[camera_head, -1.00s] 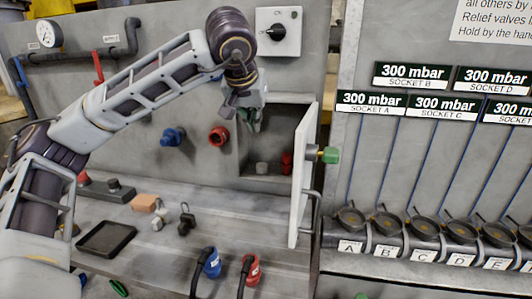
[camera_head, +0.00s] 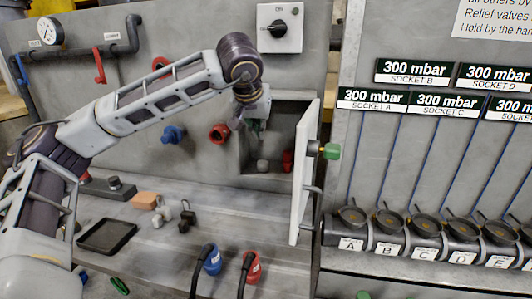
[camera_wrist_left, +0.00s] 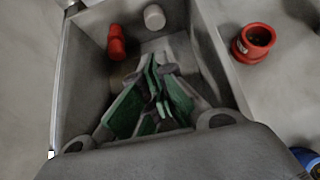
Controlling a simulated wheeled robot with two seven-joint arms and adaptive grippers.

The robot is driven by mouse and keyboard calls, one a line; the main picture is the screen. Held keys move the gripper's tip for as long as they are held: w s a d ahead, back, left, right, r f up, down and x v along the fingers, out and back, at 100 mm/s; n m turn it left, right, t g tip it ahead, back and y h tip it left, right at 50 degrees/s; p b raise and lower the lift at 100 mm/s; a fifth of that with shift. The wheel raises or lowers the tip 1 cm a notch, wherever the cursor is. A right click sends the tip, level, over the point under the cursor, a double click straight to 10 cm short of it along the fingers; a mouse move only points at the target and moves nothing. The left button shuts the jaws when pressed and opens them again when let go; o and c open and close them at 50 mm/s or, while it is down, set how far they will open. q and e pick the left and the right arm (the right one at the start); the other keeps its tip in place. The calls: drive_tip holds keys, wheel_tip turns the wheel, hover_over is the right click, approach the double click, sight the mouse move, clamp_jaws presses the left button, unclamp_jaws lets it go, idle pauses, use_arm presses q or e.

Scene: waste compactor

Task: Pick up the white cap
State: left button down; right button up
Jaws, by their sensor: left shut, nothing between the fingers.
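The white cap (camera_head: 262,165) sits inside the open wall compartment (camera_head: 290,110), at its bottom. In the left wrist view the white cap (camera_wrist_left: 154,17) lies near the far edge of the compartment, beyond my fingertips. My left gripper (camera_head: 258,132) is shut and empty, at the compartment opening above the white cap and apart from it. Its green fingers (camera_wrist_left: 154,75) are together in the left wrist view. A red cap (camera_head: 288,161) stands beside the white cap, and shows in the left wrist view (camera_wrist_left: 117,42). My right gripper is not in view.
The compartment's white door (camera_head: 304,175) stands open on the right, close to my gripper. Red (camera_head: 219,133) and blue (camera_head: 173,135) sockets are on the panel to the left. A black tray (camera_head: 107,236) and several small objects lie on the ledge below.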

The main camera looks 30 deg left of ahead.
sight(264, 162)
use_arm(q)
drive_tip(key=b+x, duration=0.1)
drive_tip(key=x, duration=1.2)
drive_tip(key=shift+f, duration=0.1)
drive_tip(key=shift+w+a+f+b, duration=0.1)
drive_tip(key=shift+w+f+b, duration=0.25)
drive_tip(key=shift+f, duration=0.2)
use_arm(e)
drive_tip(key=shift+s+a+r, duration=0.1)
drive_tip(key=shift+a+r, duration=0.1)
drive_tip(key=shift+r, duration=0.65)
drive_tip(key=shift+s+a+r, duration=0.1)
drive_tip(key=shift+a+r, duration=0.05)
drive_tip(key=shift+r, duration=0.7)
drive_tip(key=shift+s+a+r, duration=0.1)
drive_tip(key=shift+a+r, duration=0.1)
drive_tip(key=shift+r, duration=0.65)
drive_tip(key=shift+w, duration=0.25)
use_arm(q)
drive_tip(key=shift+s+d, duration=0.25)
drive_tip(key=shift+s, duration=0.9)
drive_tip(key=shift+s+d, duration=0.1)
drive_tip(key=shift+s, duration=0.15)
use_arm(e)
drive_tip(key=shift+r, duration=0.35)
use_arm(q)
drive_tip(key=shift+r, duration=0.15)
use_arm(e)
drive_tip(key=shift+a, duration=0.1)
